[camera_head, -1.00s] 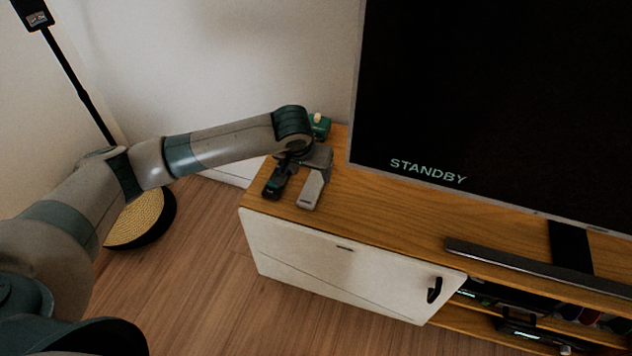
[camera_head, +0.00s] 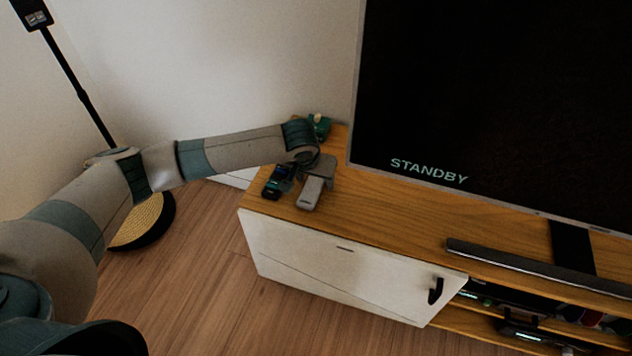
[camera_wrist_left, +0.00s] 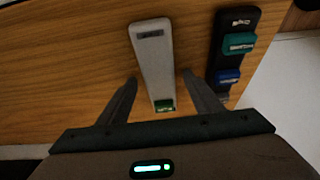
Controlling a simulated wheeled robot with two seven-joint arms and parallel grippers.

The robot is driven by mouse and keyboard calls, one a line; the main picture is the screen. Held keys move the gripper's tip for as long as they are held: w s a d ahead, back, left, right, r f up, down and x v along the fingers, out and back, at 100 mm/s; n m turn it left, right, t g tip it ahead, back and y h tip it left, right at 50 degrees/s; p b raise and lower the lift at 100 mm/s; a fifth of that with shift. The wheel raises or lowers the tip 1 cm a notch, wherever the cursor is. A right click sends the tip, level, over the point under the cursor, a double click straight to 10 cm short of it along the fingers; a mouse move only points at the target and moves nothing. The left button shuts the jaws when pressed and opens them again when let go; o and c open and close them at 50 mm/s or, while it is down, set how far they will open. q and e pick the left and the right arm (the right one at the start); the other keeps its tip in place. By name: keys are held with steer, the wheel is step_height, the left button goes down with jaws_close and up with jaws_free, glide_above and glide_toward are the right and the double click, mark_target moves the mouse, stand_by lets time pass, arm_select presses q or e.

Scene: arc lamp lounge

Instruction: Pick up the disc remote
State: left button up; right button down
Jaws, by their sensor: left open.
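Two remotes lie side by side on the left end of the wooden TV bench. One is light grey (camera_head: 311,193), with a dark label and a green patch in the left wrist view (camera_wrist_left: 155,55). The other is black (camera_head: 272,186), with teal and blue parts in the left wrist view (camera_wrist_left: 233,45). I cannot read their labels well enough to tell which is the disc remote. My left gripper (camera_wrist_left: 160,79) is open, its fingers on either side of the grey remote in the picture; contact cannot be told. The black remote is outside the right-hand finger. My right gripper is out of view.
The TV (camera_head: 490,100) reading STANDBY stands on the bench (camera_head: 385,212) to the right, with a soundbar (camera_head: 530,267) in front. A small green object (camera_head: 320,125) is behind my left wrist. The bench top between remotes and soundbar is clear.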

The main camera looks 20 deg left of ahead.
mark_target(315, 182)
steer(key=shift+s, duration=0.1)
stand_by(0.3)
arm_select(q)
steer(key=c, duration=1.2)
